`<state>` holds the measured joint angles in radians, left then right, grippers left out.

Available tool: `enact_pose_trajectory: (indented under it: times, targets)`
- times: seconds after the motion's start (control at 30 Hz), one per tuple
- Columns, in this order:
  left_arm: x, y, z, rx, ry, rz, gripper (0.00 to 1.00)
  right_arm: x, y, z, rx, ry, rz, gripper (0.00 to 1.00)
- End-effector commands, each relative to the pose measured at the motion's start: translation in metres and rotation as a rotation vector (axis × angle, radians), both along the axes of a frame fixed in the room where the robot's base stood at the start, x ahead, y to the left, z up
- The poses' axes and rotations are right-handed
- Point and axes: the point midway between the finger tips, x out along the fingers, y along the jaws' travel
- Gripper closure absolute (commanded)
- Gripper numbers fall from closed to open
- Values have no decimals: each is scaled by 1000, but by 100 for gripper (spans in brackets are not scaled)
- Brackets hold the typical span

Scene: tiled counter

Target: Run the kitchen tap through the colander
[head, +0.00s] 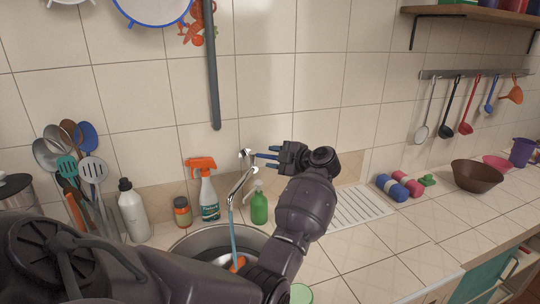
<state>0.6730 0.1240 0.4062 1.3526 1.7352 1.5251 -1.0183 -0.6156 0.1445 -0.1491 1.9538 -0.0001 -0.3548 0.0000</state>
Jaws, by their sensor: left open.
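The chrome tap (238,187) stands at the back of the round sink (190,240), against the tiled wall. A bluish stream of water (233,235) falls from its spout into the sink. My left gripper (263,155) is open, its blue-tipped fingers pointing left close beside the top of the tap; I cannot tell whether they touch it. An orange object (237,264) lies in the sink under the stream, mostly hidden by my left arm; I cannot tell whether it is the colander. My right gripper is out of view.
An orange-topped spray bottle (208,196), a small jar (182,212) and a green soap bottle (259,208) stand close around the tap. A utensil holder stands left. A ribbed drainboard (355,208), dumbbells (400,187) and a brown bowl (478,178) are right.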

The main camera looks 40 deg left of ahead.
Motion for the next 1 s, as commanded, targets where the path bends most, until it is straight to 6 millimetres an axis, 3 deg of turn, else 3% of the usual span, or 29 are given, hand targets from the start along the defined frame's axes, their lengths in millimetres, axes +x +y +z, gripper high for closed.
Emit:
enact_pose_trajectory:
  times: [0.2, 0.53, 0.8, 1.0]
  targets:
    - [-2, 16, -3, 1, 0, -1, 60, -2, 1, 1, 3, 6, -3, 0]
    - [-2, 19, -4, 0, -1, -1, 60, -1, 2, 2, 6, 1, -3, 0]
    - [-2, 18, -4, 0, -1, -1, 100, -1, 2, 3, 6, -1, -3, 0]
    - [-2, 18, -4, -1, 0, -1, 100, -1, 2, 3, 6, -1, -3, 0]
